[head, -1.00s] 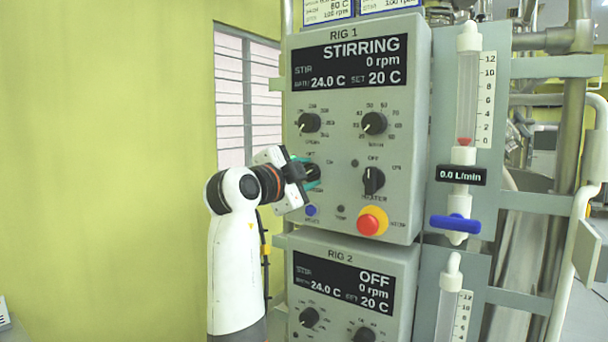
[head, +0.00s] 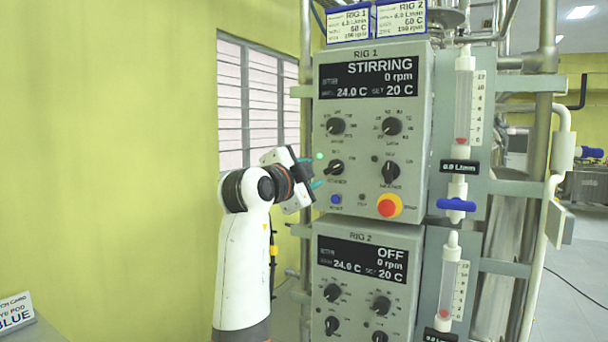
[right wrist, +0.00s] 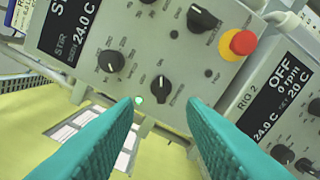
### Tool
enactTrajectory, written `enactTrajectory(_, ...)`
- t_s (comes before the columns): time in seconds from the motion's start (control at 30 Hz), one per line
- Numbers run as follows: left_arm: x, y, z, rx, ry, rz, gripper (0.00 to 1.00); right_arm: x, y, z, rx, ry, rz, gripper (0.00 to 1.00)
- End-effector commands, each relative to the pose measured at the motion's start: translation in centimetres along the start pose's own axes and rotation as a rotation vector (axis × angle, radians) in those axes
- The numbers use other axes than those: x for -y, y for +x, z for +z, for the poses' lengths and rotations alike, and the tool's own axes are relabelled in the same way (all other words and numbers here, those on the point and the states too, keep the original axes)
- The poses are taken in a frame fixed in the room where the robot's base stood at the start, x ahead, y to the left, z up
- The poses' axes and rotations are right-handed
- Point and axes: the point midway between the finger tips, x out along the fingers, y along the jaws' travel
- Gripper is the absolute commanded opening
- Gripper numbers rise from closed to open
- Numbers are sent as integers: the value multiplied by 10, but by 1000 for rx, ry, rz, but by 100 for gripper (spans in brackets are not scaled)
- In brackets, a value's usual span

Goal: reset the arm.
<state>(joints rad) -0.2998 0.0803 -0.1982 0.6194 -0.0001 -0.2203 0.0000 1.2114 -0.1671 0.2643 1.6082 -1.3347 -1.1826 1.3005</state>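My right gripper (head: 311,171) is in front of the left edge of the Rig 1 panel (head: 422,115). Its teal fingers are apart and empty. In the right wrist view the open fingers (right wrist: 165,104) frame a black switch knob (right wrist: 161,88), with a gap between tips and knob. The knob also shows in the head view (head: 334,167), just right of the gripper. A green lamp (right wrist: 139,99) is lit beside it. The Rig 1 display (head: 368,77) reads STIRRING, 0 rpm, 24.0 C, set 20 C. My left gripper is not in view.
The Rig 2 panel (head: 401,310) is below and reads OFF. A red stop button (head: 389,205) is on the Rig 1 panel. A flowmeter with a blue valve handle (head: 456,204) is at its right. The space by the yellow wall (head: 110,150) is clear.

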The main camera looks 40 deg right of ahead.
Motion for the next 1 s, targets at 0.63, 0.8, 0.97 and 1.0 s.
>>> enactTrajectory(0.63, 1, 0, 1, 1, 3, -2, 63, 12, 4, -46, -54, -132, 36, 37)
enactTrajectory(0.8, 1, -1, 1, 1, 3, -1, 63, 60, 4, -154, -202, -435, 127, 37)
enactTrajectory(0.97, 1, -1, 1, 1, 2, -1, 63, 134, -7, -253, -364, -708, 212, 37)
enactTrajectory(1.0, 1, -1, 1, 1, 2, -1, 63, 156, -12, -275, -405, -769, 230, 37)
